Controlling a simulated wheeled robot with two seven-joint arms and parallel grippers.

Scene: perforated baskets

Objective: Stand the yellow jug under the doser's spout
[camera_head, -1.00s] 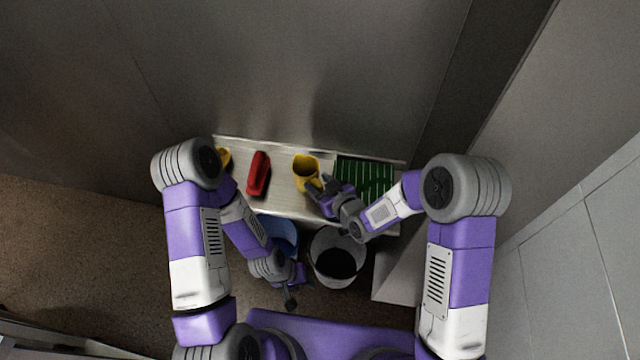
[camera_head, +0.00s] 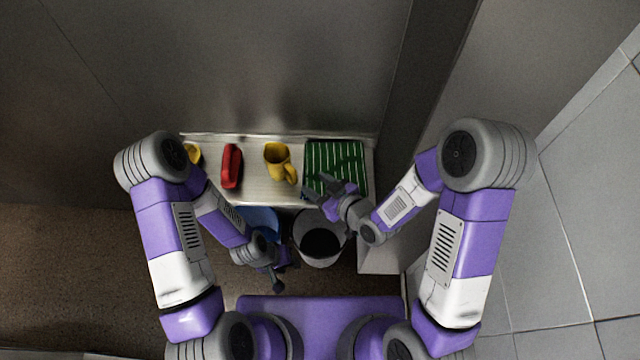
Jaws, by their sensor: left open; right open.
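The yellow jug (camera_head: 276,153) stands on the pale shelf, left of the green striped mat, its handle turned to the lower right. My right gripper (camera_head: 318,188) is open and empty over the lower left of the mat, apart from the jug and to its right. My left gripper (camera_head: 284,279) is open and empty, low in front of the shelf. A red upright object (camera_head: 231,166) stands left of the jug; I cannot tell whether it is the doser, and no spout is clear.
The green striped mat (camera_head: 346,153) lies at the shelf's right end. Another yellow object (camera_head: 192,153) is at the left end, partly behind my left arm. Below the shelf's front edge are a blue basket (camera_head: 262,219) and a white bin (camera_head: 318,262) with a dark inside.

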